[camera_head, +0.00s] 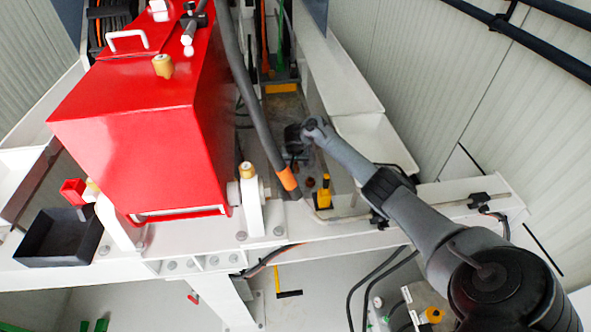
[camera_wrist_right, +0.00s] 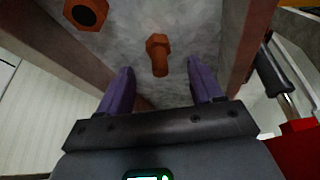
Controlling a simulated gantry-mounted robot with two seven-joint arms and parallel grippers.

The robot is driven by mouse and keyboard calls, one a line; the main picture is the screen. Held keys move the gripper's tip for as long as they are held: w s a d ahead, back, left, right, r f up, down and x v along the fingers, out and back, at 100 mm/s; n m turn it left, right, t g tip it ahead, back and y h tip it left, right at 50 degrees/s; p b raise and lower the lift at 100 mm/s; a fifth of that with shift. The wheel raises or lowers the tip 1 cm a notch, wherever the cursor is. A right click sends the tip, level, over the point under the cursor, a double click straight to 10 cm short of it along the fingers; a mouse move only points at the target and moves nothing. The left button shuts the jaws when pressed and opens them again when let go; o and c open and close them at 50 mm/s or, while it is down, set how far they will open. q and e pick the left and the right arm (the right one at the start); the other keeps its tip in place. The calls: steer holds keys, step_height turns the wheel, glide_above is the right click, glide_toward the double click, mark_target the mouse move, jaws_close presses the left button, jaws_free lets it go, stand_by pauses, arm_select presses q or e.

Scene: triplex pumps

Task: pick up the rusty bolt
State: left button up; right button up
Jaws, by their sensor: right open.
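The rusty bolt (camera_wrist_right: 158,55) shows in the right wrist view, orange-brown with a hex head, on a stained grey surface. Its shank points toward my right gripper (camera_wrist_right: 160,72). The two purple fingers are spread wide, one on each side of the bolt in the picture, with clear gaps and nothing held. The height between fingertips and bolt is hard to tell. In the head view my right gripper (camera_head: 296,145) is over the narrow grey channel beyond the white beam, and I cannot make out the bolt clearly there. My left gripper is not in view.
A rusty nut (camera_wrist_right: 87,12) with a dark hole lies left of the bolt. Walls flank the channel on both sides. In the head view a red pump housing (camera_head: 135,125), a hose with an orange band (camera_head: 288,179) and a yellow item (camera_head: 324,193) are close by.

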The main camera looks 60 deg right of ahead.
mark_target(296, 164)
steer(key=x, duration=0.2)
steer(key=shift+a+f+b, duration=0.1)
steer(key=shift+f+b, duration=0.3)
steer(key=shift+w+d+f, duration=0.1)
steer(key=shift+d+f, duration=0.15)
steer(key=shift+f, duration=0.25)
steer(key=c, duration=1.2)
